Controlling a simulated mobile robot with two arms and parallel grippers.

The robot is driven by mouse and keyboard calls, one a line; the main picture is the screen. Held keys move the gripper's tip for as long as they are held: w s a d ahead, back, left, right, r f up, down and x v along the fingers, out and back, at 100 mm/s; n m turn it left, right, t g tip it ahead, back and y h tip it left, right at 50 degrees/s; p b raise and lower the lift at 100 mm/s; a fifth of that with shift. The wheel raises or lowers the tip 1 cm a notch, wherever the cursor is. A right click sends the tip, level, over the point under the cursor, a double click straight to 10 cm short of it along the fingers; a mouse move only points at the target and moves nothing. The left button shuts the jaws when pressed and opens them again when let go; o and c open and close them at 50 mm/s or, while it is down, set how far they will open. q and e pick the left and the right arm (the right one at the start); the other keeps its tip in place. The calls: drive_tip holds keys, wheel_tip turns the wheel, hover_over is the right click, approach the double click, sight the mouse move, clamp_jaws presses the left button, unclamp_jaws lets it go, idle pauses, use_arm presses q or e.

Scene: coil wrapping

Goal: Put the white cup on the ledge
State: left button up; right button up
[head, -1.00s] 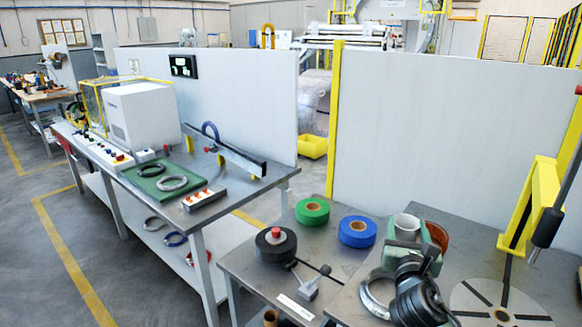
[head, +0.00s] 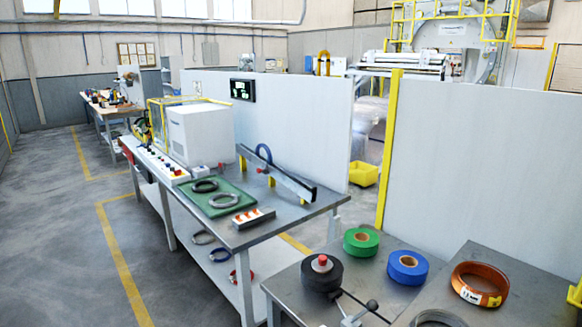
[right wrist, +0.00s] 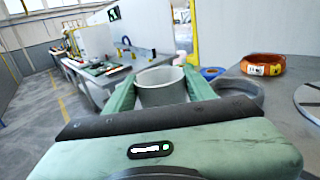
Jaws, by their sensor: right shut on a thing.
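The white cup (right wrist: 162,88) shows in the right wrist view, upright with its open mouth towards the camera. My right gripper (right wrist: 161,82) is shut on it, one green finger on each side. The cup's lower part is hidden by the gripper body. Neither the cup nor my right gripper is in the head view. My left gripper is in no view. I cannot tell which surface is the ledge.
The near table holds a green tape roll (head: 361,241), a blue tape roll (head: 408,267), a black roll (head: 322,273) and a copper coil (head: 480,284). The bench (head: 290,205) behind carries a white box (head: 199,135), a green mat (head: 238,198) and a slanted rail (head: 285,178). Grey floor lies open at left.

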drive_tip(key=s, duration=0.1)
drive_tip(key=s+f, duration=0.1)
drive_tip(key=s, duration=0.1)
drive_tip(key=shift+a, duration=0.15)
